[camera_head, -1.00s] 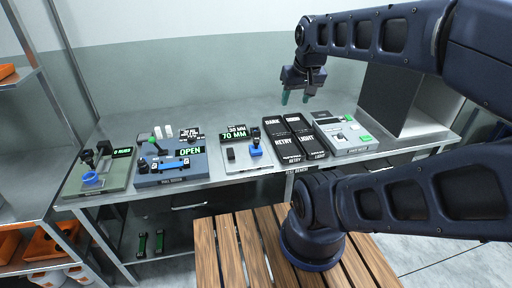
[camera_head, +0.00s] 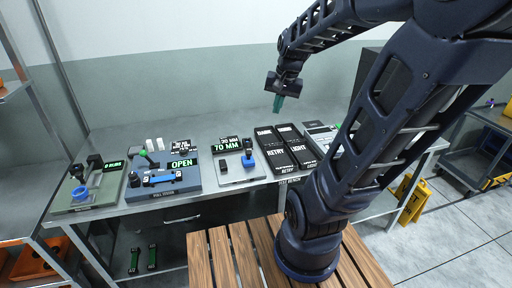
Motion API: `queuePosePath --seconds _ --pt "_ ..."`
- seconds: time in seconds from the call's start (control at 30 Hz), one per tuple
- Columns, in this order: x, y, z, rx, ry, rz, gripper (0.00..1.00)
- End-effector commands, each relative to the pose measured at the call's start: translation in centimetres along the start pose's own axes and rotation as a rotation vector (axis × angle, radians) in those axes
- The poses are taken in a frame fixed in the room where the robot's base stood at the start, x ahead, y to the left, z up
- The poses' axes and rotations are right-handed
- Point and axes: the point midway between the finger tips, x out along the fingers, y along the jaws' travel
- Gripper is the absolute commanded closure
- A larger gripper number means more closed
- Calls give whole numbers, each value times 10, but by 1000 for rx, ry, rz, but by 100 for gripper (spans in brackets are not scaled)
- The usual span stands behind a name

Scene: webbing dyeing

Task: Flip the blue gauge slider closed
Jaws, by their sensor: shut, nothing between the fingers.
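The gauge station is a pale plate (camera_head: 229,178) on the bench with a sign reading 70 MM (camera_head: 231,147). A blue slider block (camera_head: 248,160) with a dark upright part stands on the plate's right side. A small dark block (camera_head: 223,166) stands to its left. My gripper (camera_head: 278,104) hangs in the air pointing down, above and to the right of the blue slider in the picture. Its greenish fingers are together and hold nothing. It touches nothing on the bench.
A blue station (camera_head: 150,188) with an OPEN sign (camera_head: 183,163) and a green station (camera_head: 112,187) stand to the left. Dark boards (camera_head: 270,150) lie right of the gauge. A pale device (camera_head: 318,130) is partly hidden by my arm. A slatted wooden stand (camera_head: 215,262) is in front.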

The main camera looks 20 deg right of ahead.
Motion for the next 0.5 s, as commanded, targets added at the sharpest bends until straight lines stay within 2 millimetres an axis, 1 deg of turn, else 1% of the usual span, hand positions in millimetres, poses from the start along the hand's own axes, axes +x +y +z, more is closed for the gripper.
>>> queuePosePath --seconds 0.03,0.27,0.5 --pt "6 -1 -7 35 -20 -1 100" --pt "31 -5 -34 204 -100 -8 100" --pt "61 -7 -61 386 -180 -4 100"
